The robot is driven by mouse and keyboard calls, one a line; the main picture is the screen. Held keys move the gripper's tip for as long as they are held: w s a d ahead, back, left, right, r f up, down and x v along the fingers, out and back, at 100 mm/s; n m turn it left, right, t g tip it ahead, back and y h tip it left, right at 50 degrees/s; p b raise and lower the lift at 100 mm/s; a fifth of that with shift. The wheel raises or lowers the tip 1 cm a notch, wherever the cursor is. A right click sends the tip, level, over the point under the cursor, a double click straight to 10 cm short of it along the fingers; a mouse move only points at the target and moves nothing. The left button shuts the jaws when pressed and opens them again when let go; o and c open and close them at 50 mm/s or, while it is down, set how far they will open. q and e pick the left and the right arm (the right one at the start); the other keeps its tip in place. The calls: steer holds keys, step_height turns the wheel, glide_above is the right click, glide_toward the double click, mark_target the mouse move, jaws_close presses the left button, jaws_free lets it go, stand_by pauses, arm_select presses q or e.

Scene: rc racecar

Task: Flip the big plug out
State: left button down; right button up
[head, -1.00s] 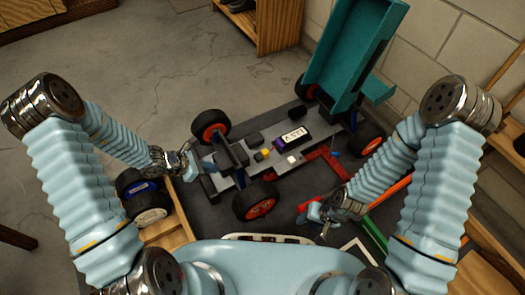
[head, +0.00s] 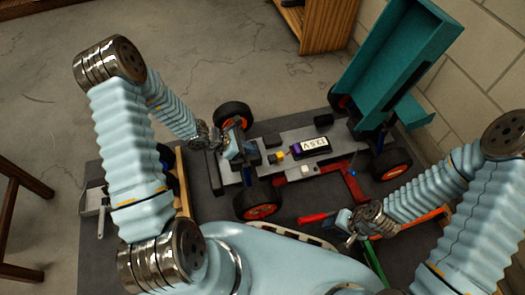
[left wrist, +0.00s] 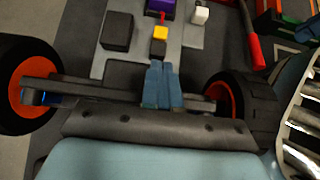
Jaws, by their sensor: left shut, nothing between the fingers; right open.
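A small yellow plug (head: 280,156) sits on the car's grey chassis (head: 263,131), beside the purple end of the black battery box (head: 310,146) with its lit readout. In the left wrist view the yellow plug (left wrist: 159,39) is just ahead of my fingertips, in line with the purple part (left wrist: 160,8). My left gripper (head: 248,147) is shut and empty over the car's front end, between the two front wheels. Its blue fingers (left wrist: 161,82) look close to the plug; I cannot tell whether they touch it. My right gripper (head: 345,222) is open, beside a red handle (head: 315,217).
Black blocks (left wrist: 117,32) and a white block (head: 306,168) stand on the chassis near the plug. The front wheels (head: 258,199) flank my left gripper. A teal body shell (head: 385,55) rises at the car's rear. A wooden cabinet (head: 322,27) stands behind.

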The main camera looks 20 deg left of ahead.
mark_target(282, 154)
arm_select(q)
steer(key=b+x, duration=0.2)
steer(key=x, duration=0.7)
steer(key=shift+f, duration=0.15)
steer(key=shift+d, duration=0.1)
steer(key=shift+w+d+f+b, duration=0.15)
steer(key=shift+w+d+b, duration=0.6)
steer(key=shift+d+b, duration=0.2)
